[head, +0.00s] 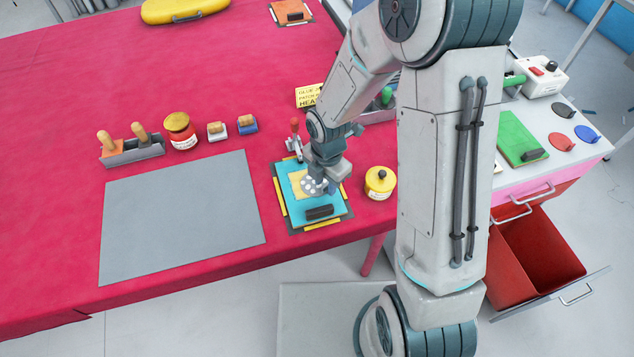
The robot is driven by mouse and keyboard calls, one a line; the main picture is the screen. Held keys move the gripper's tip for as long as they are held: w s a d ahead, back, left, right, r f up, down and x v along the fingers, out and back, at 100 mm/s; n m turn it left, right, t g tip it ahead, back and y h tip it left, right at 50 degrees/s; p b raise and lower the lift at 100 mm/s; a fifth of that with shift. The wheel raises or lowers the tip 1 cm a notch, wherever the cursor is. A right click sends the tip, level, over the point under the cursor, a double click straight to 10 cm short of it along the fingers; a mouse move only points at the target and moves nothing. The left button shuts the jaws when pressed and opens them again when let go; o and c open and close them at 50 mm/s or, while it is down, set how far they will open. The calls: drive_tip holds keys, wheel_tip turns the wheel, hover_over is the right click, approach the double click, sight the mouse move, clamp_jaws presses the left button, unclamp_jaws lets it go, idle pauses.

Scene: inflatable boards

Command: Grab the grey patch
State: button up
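A small round grey piece (311,186), which looks like the grey patch, shows on a pale yellow square (297,181) on a teal board (290,204). The board lies on the red-covered table near its front edge. My gripper (325,187) is pointed down over the board, right at the grey piece's right side. My wrist and the gripper hide part of the piece and board. The fingers are too small and covered to tell whether they are open or shut, or whether they touch the piece.
A dark-handled block (319,212) sits on the board's front part. A yellow pot (380,182) stands close to its right, a red-handled clamp (295,140) behind. A flat grey mat (180,220) lies left. An open red drawer (535,250) is at right.

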drive_tip(key=shift+f, duration=0.55)
clamp_jaws()
